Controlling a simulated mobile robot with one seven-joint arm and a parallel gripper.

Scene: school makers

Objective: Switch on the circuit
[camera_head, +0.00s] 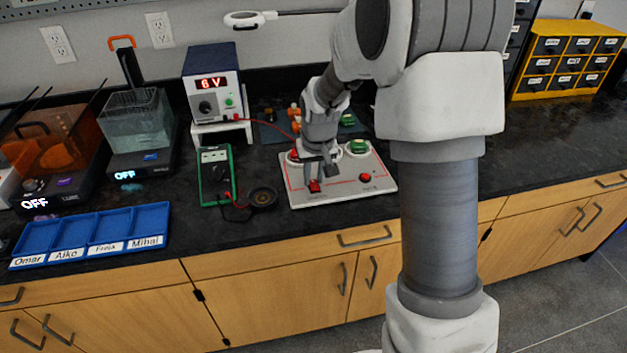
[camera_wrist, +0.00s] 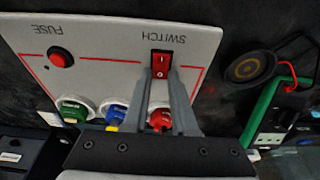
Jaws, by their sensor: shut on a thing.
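The rocker's exact tilt is unclear. A red fuse button (camera_head: 365,177) is at the front right.
A 6 V power supply (camera_head: 212,82) stands behind left. A green multimeter (camera_head: 215,175) and a black round buzzer or speaker (camera_head: 263,197) lie left of the board. A blue tray (camera_head: 75,232) is farther left; bench is clear at right.

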